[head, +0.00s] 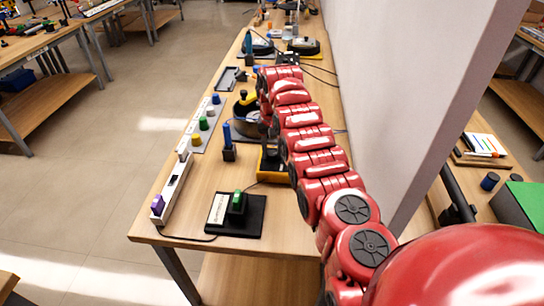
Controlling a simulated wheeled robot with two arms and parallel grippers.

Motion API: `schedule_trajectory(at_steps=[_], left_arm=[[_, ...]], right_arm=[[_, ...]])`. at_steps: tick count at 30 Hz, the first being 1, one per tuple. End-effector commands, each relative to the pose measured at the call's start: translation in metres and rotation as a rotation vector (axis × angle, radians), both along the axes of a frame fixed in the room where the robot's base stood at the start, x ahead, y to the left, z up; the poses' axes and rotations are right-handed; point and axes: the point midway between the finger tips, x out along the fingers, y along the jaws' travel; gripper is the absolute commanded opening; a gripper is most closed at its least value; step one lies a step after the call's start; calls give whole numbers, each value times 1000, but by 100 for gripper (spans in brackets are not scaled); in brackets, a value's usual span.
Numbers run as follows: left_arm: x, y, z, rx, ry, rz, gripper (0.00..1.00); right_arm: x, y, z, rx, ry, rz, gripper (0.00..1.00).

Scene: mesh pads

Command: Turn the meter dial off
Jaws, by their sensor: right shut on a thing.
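A yellow and dark meter (272,176) sits on the wooden workbench, just left of my red right arm. My right arm reaches from the lower right along the bench, and its wrist bends down over the meter. The dark tip of my right gripper (268,147) is at the meter's top, shut on what seems to be its dial. The dial itself is hidden by the gripper, so its setting cannot be read. My left gripper is not in view.
The workbench (180,220) holds a black pad (247,222) with a green-topped device, a power strip (174,188), a panel of coloured knobs (212,117) and a blue-handled tool (227,135) in a black block. A pale wall (400,90) stands right of the bench.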

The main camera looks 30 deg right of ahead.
Motion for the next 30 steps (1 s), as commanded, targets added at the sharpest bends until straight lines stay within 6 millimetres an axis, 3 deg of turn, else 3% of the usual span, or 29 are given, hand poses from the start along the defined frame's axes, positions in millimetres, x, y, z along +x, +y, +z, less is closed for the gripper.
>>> schedule_trajectory(at_steps=[3,15,30], left_arm=[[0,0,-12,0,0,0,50],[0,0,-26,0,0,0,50],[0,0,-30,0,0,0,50]], right_arm=[[0,0,-4,0,0,109,0],[0,0,-1,-1,1,424,0],[0,0,-1,0,1,573,0]])
